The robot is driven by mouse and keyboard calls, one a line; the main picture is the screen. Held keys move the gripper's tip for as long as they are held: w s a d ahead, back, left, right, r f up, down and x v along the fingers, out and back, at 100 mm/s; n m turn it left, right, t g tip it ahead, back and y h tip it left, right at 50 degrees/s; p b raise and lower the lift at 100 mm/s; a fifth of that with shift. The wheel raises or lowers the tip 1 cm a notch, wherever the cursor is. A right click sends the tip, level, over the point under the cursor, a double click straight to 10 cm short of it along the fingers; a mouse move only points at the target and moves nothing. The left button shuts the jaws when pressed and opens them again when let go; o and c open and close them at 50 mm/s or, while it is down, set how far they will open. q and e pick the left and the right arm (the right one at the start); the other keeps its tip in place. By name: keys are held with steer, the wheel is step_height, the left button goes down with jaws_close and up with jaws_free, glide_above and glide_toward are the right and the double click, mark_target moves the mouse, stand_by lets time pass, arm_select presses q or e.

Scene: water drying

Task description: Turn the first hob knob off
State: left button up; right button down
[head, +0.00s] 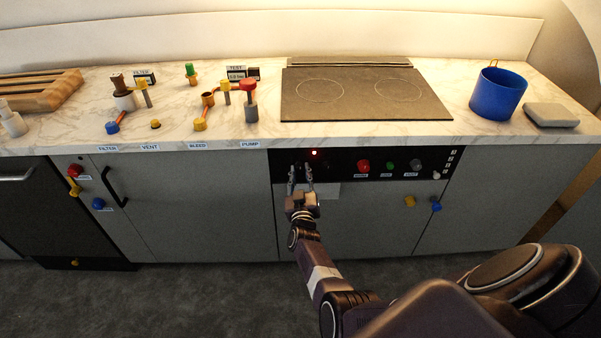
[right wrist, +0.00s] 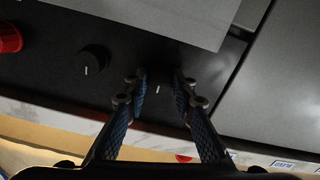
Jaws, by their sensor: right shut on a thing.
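The black hob control panel (head: 340,168) is set in the front of the counter under the hob. My right gripper (head: 300,172) is at its left end, with fingers pointing into the panel. In the right wrist view, the gripper (right wrist: 160,82) has its blue-padded fingers on both sides of the first hob knob (right wrist: 158,89), a dark knob with a white mark, and is shut on it. A second black knob (right wrist: 95,58) with a white mark sits beside it, free. A small red light (head: 314,153) glows on the panel above the gripper. My left gripper is out of view.
A red button (head: 363,166), a green one (head: 389,167) and a grey one (head: 415,165) lie farther right on the panel. The flat hob (head: 365,100) is above. A blue pot (head: 497,94) stands at right; several pipe fittings stand at left. The floor in front is clear.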

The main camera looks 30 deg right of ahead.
steer(key=shift+a+f, duration=0.1)
steer(key=shift+f, duration=0.1)
steer(key=c, duration=1.7)
jaws_free()
steer(key=shift+o, duration=0.4)
steer(key=shift+r, duration=0.1)
